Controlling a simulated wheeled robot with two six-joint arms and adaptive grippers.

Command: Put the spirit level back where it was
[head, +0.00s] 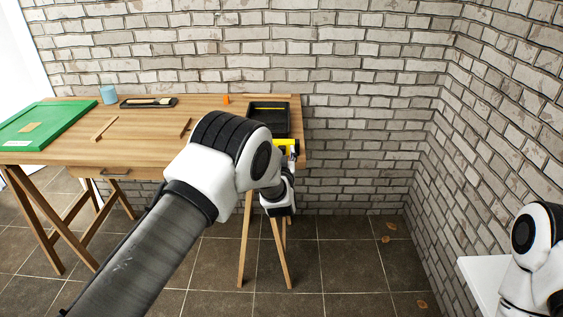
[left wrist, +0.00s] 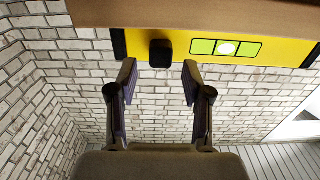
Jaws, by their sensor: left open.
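The yellow spirit level (head: 286,143) is at the right end of the wooden table, mostly hidden by my left arm in the head view. In the left wrist view the level (left wrist: 283,50) lies across the top, with black ends, a green-and-white window and a black knob-like block (left wrist: 160,54) on its face. My left gripper (left wrist: 158,72) is open and empty. Its fingertips are spread either side of the block's line, just short of it as far as I can tell. The left gripper in the head view (head: 291,158) is partly hidden. My right gripper is out of view.
The wooden table (head: 150,122) holds a black tray (head: 283,105), a green board (head: 60,125), a blue cup (head: 108,95), a dark shallow tray (head: 130,103) and an orange piece (head: 226,100).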

